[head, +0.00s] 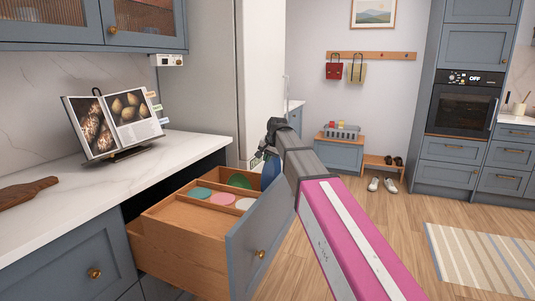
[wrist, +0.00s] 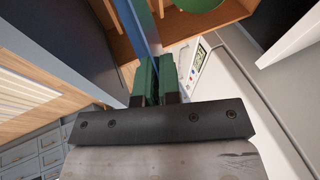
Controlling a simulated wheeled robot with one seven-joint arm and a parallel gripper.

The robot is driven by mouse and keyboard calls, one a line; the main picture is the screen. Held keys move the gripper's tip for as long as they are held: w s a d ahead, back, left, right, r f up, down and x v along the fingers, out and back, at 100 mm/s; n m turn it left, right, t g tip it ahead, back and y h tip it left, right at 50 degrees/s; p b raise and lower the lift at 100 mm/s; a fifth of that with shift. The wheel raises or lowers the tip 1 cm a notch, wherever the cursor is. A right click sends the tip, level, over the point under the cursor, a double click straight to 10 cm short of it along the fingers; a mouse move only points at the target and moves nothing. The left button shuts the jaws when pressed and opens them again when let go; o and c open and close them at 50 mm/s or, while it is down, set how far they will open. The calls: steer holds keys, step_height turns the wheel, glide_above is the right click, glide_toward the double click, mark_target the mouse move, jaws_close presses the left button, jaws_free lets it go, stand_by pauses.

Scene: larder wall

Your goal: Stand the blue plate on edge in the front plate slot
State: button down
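The blue plate (head: 270,171) is upright at the far right end of the open drawer (head: 190,246), its lower part hidden behind the drawer front. In the wrist view the blue plate (wrist: 139,28) shows nearly edge-on, as a narrow strip running up from between my green fingertips. My gripper (wrist: 157,80) is shut on its edge. In the head view my gripper (head: 266,152) is above the plate, mostly hidden by my arm. A green plate (head: 240,180) is beside it in the drawer. I cannot tell which slot the blue plate is over or in.
Teal (head: 200,193), pink (head: 222,198) and white (head: 245,204) discs lie in the drawer's compartments. A countertop (head: 110,180) with an open book (head: 113,122) is to the left. A small device with a display (wrist: 197,65) is close to my fingers. Open floor lies to the right.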

mark_target(265, 178)
steer(key=shift+f, duration=6)
steer(key=c, duration=1.2)
jaws_free()
steer(key=shift+c, duration=0.2)
step_height(265, 178, up, 4)
steer(key=shift+s+r, duration=0.1)
steer(key=shift+r, duration=0.1)
steer(key=s+a+r, duration=0.6)
steer(key=s+a, duration=0.1)
steer(key=s, duration=0.1)
steer(key=shift+s+a+r, duration=0.25)
steer(key=shift+s+a, duration=0.05)
steer(key=shift+a, duration=0.1)
